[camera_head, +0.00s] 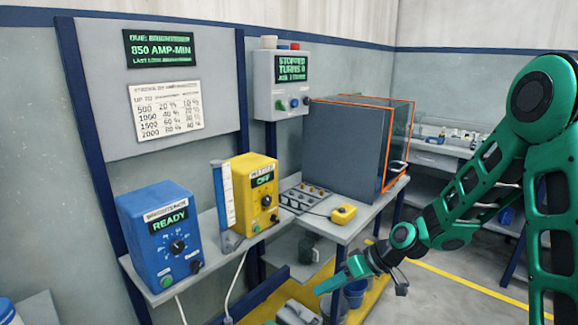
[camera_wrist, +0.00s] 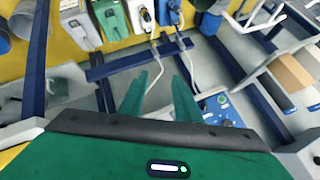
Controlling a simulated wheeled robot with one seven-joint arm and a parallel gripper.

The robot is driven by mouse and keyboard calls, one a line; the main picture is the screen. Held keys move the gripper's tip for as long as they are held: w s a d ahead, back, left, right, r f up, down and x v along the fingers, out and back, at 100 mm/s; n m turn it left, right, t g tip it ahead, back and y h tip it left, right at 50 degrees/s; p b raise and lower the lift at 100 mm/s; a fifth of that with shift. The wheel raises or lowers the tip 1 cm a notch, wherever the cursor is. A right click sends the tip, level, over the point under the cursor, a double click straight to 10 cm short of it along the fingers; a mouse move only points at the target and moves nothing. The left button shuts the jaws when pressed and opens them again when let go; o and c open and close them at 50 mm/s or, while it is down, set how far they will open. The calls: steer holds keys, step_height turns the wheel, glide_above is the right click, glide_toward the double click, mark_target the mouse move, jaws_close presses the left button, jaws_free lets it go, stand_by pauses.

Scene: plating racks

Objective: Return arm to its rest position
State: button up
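My green arm (camera_head: 450,215) reaches in from the right in the head view. My gripper (camera_head: 357,270) hangs at its end, pointing down and left, in front of the bench's front edge. In the wrist view, two green fingers of my gripper (camera_wrist: 164,68) stand apart with nothing between them. The gripper is open and empty. No rest position is marked in either view.
The bench (camera_head: 350,228) carries a blue box (camera_head: 160,235) reading READY, a yellow box (camera_head: 250,193) reading OFF, a small yellow box (camera_head: 344,213) and a large grey, orange-edged enclosure (camera_head: 345,145). Open floor (camera_head: 460,300) lies right.

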steer(key=s+d+r+m+h, duration=0.35)
steer(key=s+d, duration=0.25)
steer(key=d, duration=0.5)
steer(key=s+d+r+m+h, duration=0.25)
steer(key=s+d+r, duration=0.35)
steer(key=d, duration=0.5)
steer(key=s+d+r+m+g+h, duration=0.1)
steer(key=s+d+r+m, duration=0.1)
steer(key=s, duration=0.7)
steer(key=s+d+r+m+g+h, duration=0.1)
steer(key=s+d+m, duration=0.3)
steer(key=s, duration=0.6)
steer(key=shift+d+r+m+g, duration=0.35)
steer(key=shift+d+r, duration=0.3)
steer(key=shift+d, duration=0.4)
steer(key=shift+s, duration=0.1)
